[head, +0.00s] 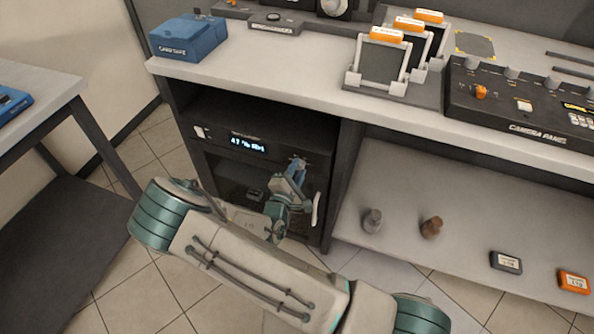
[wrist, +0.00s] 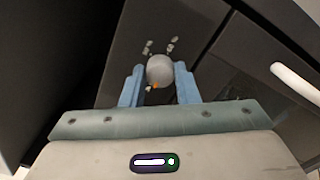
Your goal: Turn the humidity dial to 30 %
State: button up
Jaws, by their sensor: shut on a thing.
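The dark cabinet (head: 231,195) under the counter has a lit display (head: 248,145) that seems to read about 47 % RH; the small text is hard to make out. The humidity dial (wrist: 160,70) is a round grey knob with a small orange mark at its lower edge in the wrist view, with pale marks around it on the dark panel. My gripper (wrist: 160,86) has its two blue fingers on either side of the dial and is shut on it. In the head view my gripper (head: 298,165) is at the cabinet's upper right, where it hides the dial.
A pale vertical handle (head: 317,209) is just right of my gripper; the handle also shows in the wrist view (wrist: 297,83). The counter edge (head: 250,94) overhangs above.

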jog(key=o, duration=1)
jog(key=v, duration=1.4)
jog(key=shift+w+p, duration=0.1)
jog(key=shift+p, duration=0.25)
